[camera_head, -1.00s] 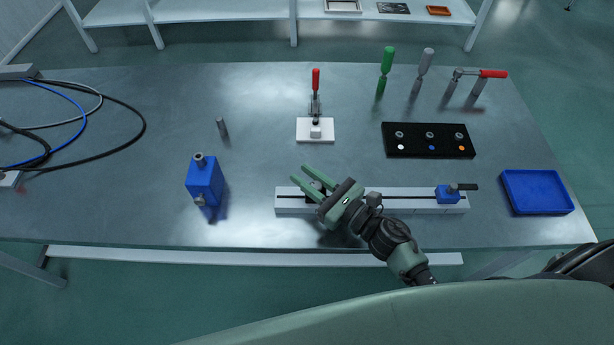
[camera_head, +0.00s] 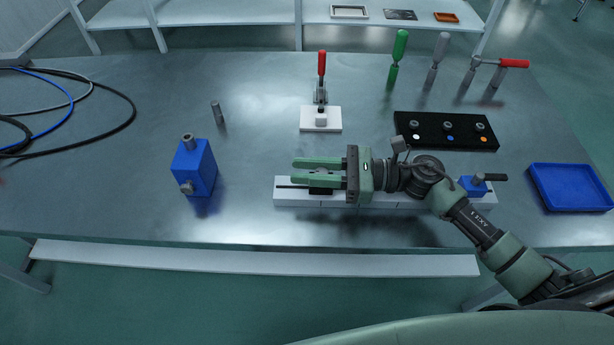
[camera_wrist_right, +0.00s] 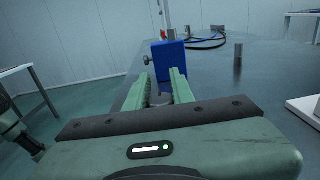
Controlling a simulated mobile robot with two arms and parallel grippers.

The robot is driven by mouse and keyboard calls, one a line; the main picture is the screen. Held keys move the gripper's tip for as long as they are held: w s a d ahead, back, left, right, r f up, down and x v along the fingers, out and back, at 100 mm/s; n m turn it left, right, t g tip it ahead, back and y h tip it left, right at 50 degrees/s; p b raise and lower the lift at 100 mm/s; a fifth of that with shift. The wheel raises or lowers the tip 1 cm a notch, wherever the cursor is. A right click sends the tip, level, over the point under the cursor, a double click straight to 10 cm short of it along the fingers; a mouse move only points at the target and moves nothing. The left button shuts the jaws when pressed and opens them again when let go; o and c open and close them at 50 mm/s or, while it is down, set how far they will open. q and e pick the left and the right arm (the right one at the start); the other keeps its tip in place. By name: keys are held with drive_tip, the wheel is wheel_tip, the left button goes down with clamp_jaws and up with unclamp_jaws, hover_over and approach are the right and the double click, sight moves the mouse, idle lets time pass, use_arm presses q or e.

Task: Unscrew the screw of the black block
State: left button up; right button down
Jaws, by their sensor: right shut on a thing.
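A black block (camera_head: 321,191) sits on the white slotted rail (camera_head: 400,197) near the rail's left part; my gripper covers most of it from above. My right gripper (camera_head: 297,171) lies level over the rail, its two green fingers pointing left, spread apart around a thing. In the right wrist view, a grey round part (camera_wrist_right: 160,99) shows low between the fingers (camera_wrist_right: 160,80); it looks like the block's screw, but its lower part is hidden. My left gripper is not in view.
A blue block (camera_head: 195,167) with a grey knob stands left of the rail. A small blue clamp block (camera_head: 472,186) is at the rail's right end, with a blue tray (camera_head: 570,187) beyond. A white-based toggle clamp (camera_head: 320,119) and a black panel (camera_head: 446,130) stand behind.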

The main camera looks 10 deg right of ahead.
idle(0.4)
drive_tip(key=c, duration=1.2)
unclamp_jaws()
wheel_tip(320, 180, up, 20)
